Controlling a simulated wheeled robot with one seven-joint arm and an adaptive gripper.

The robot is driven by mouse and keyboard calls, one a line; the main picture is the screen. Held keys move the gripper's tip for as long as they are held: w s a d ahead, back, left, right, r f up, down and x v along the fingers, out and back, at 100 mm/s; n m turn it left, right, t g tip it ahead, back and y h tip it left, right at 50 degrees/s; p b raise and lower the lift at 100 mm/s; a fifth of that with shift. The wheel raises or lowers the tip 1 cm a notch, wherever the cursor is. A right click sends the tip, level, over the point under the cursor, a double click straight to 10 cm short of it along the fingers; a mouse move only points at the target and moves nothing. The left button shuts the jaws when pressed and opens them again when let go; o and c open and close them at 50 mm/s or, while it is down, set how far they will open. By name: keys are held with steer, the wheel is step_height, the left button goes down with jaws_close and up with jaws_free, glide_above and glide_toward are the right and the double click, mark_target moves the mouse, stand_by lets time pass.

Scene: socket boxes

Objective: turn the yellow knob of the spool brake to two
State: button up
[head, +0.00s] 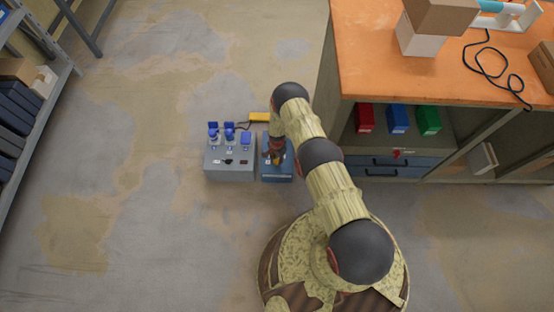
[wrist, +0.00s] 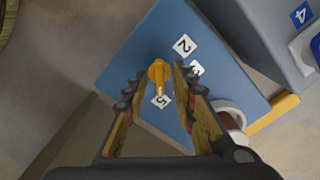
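The spool brake is a blue box (wrist: 135,45), also low beside the cabinet in the head view (head: 277,179). The yellow knob (wrist: 158,72) sits on its top face; its narrow end points down the picture at a white label that looks like 5 (wrist: 161,102). My gripper (wrist: 159,75) is open, one finger on each side of the knob. I cannot tell whether they touch it. My arm hides most of the knob in the head view.
A grey socket box (head: 230,166) with blue plugs stands just left of the brake. A white and brown spool (wrist: 232,122) and a yellow bar (wrist: 272,112) lie at the box's right side. The orange-topped cabinet (head: 375,75) stands to the right.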

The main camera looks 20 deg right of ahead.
steer(key=shift+c, duration=1.2)
steer(key=c, duration=0.4)
jaws_close()
